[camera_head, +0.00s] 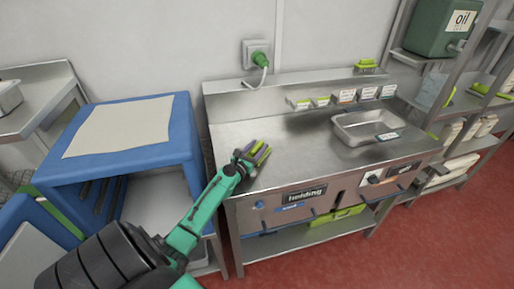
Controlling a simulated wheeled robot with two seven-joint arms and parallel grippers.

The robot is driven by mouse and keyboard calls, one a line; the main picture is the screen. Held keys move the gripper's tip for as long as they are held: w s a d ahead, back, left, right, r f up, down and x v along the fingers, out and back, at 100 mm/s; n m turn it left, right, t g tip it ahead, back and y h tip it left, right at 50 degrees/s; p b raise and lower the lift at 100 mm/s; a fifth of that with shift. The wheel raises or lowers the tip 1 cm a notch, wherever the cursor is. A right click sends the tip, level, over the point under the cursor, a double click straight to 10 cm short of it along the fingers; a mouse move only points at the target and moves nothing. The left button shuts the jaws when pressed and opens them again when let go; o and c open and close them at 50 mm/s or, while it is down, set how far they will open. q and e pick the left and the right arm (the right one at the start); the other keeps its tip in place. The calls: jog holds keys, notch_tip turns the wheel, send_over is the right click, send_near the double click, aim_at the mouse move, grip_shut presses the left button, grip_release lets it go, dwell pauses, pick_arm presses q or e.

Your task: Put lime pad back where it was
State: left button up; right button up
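My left gripper (254,153) is at the front left of the steel worktop, low over its surface. A small lime pad (260,150) shows between its grey-purple fingers, which appear closed on it. The gripper hides part of the pad, and I cannot tell whether it touches the worktop. Another lime-green item (367,64) lies on the raised back ledge at the right. My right gripper is not in view.
The steel worktop (285,140) is clear in the middle. A steel pan (345,131) sits in its right part. Small labelled containers (347,97) line the back. A blue frame (180,150) stands at the left, and a shelf with a green oil canister (437,32) at the right.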

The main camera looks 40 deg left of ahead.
pick_arm(q)
jog(key=shift+r, duration=0.2)
jog(key=shift+s+d+f, duration=0.1)
jog(key=shift+s+f, duration=0.05)
jog(key=shift+s, duration=0.15)
jog(key=s, duration=0.3)
jog(key=s+d, duration=0.1)
jog(key=s, duration=0.3)
jog(key=s+d, duration=0.1)
jog(key=s, duration=0.3)
jog(key=shift+s, duration=0.15)
